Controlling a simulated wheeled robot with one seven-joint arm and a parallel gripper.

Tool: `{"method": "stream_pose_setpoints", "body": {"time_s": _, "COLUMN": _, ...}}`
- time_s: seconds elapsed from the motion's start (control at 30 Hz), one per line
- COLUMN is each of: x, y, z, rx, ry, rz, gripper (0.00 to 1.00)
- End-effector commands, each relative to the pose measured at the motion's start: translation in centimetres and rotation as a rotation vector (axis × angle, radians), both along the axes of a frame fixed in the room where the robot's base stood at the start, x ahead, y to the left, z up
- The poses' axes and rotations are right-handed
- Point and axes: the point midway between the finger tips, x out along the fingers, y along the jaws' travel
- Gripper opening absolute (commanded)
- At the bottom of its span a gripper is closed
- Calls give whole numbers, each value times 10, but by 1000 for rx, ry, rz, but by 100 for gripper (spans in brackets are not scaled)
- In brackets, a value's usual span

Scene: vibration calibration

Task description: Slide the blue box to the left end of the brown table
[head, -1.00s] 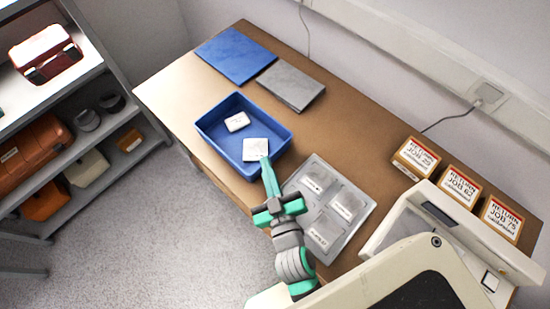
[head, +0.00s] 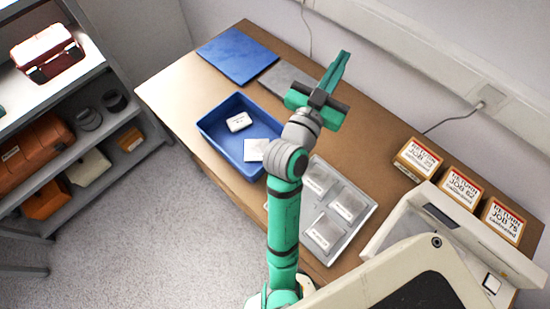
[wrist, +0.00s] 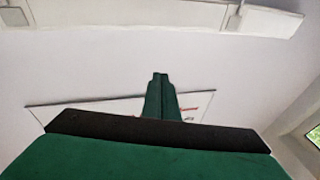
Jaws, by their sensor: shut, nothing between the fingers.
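The blue box (head: 213,128) is an open tray near the front edge of the brown table (head: 385,118), left of its middle. Two white blocks lie in it: one at the back left (head: 239,121) and one nearer its right side (head: 257,149). My gripper (head: 345,56) is raised over the back of the table, right of the box and apart from it. Its green fingers are together and empty, and they also show in the wrist view (wrist: 160,78) against a pale wall. My arm hides the box's right end.
A blue mat (head: 237,55) and a grey slab (head: 277,83), partly hidden, lie at the table's left end. A grey tray with several pale blocks (head: 365,212) is right of the box. Several RETURN boxes (head: 458,187) line the back right.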

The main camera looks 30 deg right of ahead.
Motion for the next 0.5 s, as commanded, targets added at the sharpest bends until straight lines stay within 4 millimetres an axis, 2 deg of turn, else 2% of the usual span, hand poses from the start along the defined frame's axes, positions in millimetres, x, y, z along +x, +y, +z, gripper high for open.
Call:
{"method": "stream_pose_setpoints", "body": {"time_s": 0.1, "x": -13, "y": -22, "z": 14, "rx": 83, "ry": -81, "rz": -94, "gripper": 0}}
{"method": "stream_pose_setpoints", "body": {"time_s": 0.23, "x": -29, "y": -40, "z": 21, "rx": 183, "ry": -163, "rz": -192, "gripper": 0}}
{"method": "stream_pose_setpoints", "body": {"time_s": 0.37, "x": -45, "y": -54, "z": 19, "rx": 296, "ry": -242, "rz": -285, "gripper": 0}}
{"method": "stream_pose_setpoints", "body": {"time_s": 0.5, "x": -63, "y": -64, "z": 9, "rx": 431, "ry": -325, "rz": -385, "gripper": 0}}
